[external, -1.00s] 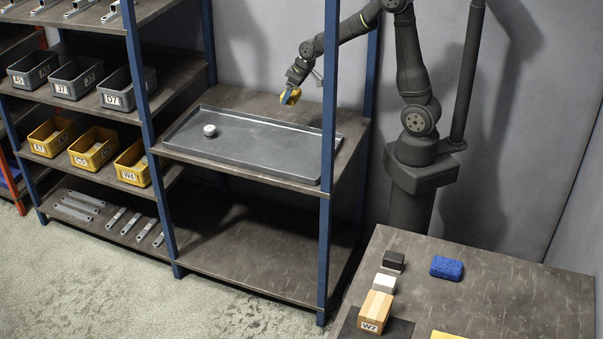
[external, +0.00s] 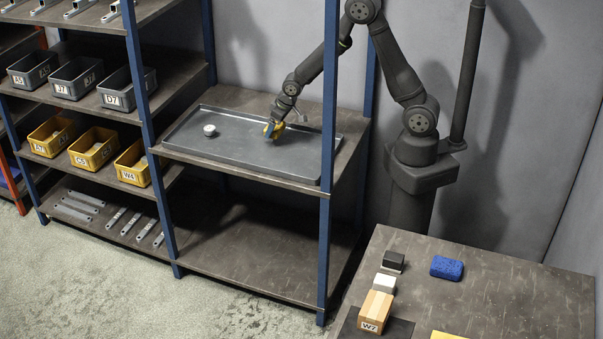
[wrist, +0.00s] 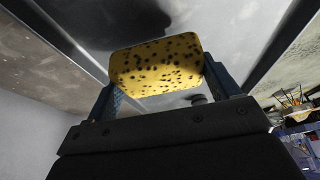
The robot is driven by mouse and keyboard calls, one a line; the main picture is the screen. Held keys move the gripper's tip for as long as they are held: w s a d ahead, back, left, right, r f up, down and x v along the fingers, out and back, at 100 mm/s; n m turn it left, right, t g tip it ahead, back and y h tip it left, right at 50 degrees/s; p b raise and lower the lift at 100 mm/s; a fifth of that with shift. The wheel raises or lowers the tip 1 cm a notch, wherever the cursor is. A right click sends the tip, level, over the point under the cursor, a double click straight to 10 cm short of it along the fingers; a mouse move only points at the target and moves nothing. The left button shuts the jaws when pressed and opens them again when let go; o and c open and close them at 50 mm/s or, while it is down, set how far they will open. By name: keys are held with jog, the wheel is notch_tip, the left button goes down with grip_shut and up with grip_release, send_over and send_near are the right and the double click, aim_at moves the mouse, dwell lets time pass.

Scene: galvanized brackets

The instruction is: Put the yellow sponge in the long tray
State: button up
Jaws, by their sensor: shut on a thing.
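The yellow sponge (wrist: 156,66), speckled with dark pores, is held between the two blue fingers of my gripper (wrist: 160,82) in the wrist view. In the external view my gripper (external: 272,131) points down over the right half of the long tray (external: 230,150), with the sponge (external: 279,130) in its fingers. The sponge is low, within the tray's outline; I cannot tell whether it touches the tray floor. The tray is grey, shallow and rimmed, and lies on a shelf.
A small white round object (external: 209,130) sits in the tray's left part. A blue shelf post (external: 328,150) stands at the tray's front right corner. A table at the lower right holds a blue sponge (external: 446,267), a cardboard box (external: 376,308) and small blocks.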

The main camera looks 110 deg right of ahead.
jog(key=shift+f, duration=1.85)
jog(key=shift+f, duration=0.2)
jog(key=o, duration=0.9)
jog(key=shift+r, duration=0.1)
jog(key=v, duration=1.2)
jog(key=x, duration=1.2)
jog(key=shift+r, duration=0.8)
